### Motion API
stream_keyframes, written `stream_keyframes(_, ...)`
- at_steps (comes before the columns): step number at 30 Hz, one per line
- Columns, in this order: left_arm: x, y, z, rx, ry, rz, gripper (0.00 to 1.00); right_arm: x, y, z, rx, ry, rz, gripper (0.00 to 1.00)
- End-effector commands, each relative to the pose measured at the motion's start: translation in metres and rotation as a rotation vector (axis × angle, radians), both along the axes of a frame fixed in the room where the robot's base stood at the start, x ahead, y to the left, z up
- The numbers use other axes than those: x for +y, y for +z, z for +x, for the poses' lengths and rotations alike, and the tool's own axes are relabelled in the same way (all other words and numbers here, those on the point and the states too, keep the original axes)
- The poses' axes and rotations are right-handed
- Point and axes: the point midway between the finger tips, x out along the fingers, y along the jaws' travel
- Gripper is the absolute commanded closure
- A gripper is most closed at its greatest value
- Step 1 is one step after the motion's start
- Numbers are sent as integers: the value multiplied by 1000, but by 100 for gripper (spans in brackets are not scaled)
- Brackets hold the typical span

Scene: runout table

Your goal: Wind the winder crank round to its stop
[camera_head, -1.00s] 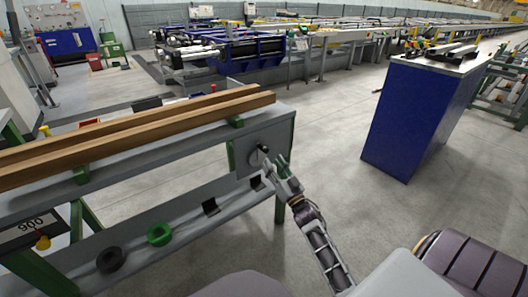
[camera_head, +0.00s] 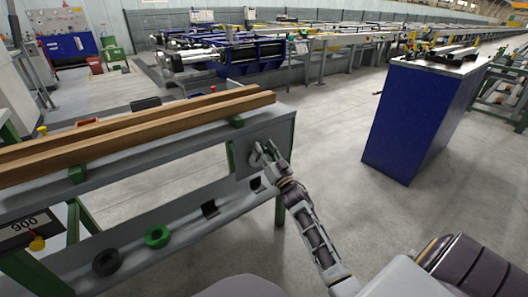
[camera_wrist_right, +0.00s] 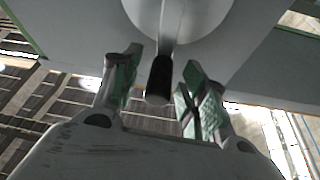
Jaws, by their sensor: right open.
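The winder crank shows in the right wrist view as a round grey hub (camera_wrist_right: 190,12) with a grey arm and a black handle (camera_wrist_right: 160,78). In the head view its grey disc (camera_head: 254,158) is on the end plate of the grey bench, mostly covered by my gripper. My right gripper (camera_head: 266,154) is at the crank. In the right wrist view the right gripper (camera_wrist_right: 161,75) is open, one finger on each side of the black handle. A gap shows on both sides of the handle. My left gripper is not in view.
The bench (camera_head: 215,180) carries two long wooden beams (camera_head: 150,122). A green ring (camera_head: 157,236) and a black ring (camera_head: 107,262) are on its lower front. A blue cabinet (camera_head: 415,120) stands at the right. Open floor (camera_head: 325,130) lies between bench and cabinet.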

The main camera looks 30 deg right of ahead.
Motion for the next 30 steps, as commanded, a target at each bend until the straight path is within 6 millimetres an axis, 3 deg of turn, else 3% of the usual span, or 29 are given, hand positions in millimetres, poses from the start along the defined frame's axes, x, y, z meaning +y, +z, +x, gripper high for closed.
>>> stream_keyframes(10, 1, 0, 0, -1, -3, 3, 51, 0, 1, 1, 0, 0, 0, 56)
stream_keyframes(20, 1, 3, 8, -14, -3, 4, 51, 0, 0, 1, 0, 0, 0, 99)
stream_keyframes(30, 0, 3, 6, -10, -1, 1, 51, 0, 0, 2, 1, 0, -4, 100)
